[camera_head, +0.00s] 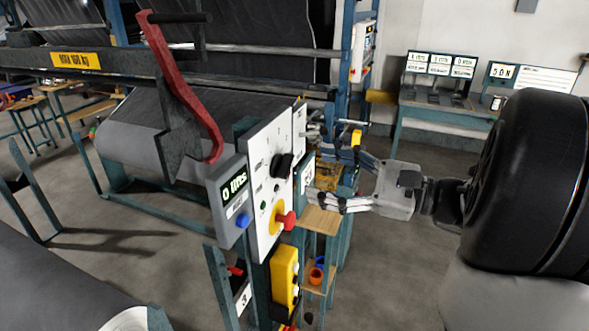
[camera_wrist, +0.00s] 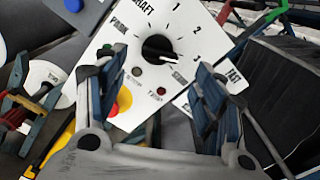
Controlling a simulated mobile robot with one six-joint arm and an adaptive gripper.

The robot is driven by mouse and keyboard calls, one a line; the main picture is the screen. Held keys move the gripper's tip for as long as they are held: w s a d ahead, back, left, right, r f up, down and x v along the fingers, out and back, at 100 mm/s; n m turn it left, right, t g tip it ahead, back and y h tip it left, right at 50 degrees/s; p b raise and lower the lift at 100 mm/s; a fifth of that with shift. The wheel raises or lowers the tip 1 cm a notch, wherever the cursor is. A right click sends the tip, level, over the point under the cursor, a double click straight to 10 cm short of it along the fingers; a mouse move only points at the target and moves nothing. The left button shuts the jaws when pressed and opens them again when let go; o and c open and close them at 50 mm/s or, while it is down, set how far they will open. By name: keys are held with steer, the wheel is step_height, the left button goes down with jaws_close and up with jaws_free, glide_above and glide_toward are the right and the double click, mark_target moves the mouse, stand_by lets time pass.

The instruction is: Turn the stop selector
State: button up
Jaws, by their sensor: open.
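The selector is a black round knob (camera_head: 282,165) on an upright white panel (camera_head: 262,210). My gripper (camera_head: 334,172) is open, to the right of the panel in the head view, and apart from the knob. In the wrist view its fingers (camera_wrist: 160,78) stand left and right below the knob, with nothing between them.
A red push button (camera_head: 287,220) on a yellow ring sits below the knob. A grey box (camera_head: 232,200) with a display and blue button is on the left. A red lever (camera_head: 180,85) rises behind. A small wooden shelf (camera_head: 320,219) lies under my gripper.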

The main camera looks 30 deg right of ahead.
mark_target(291, 167)
steer(key=x, duration=0.6)
steer(key=shift+w+a, duration=0.15)
steer(key=c, duration=1.1)
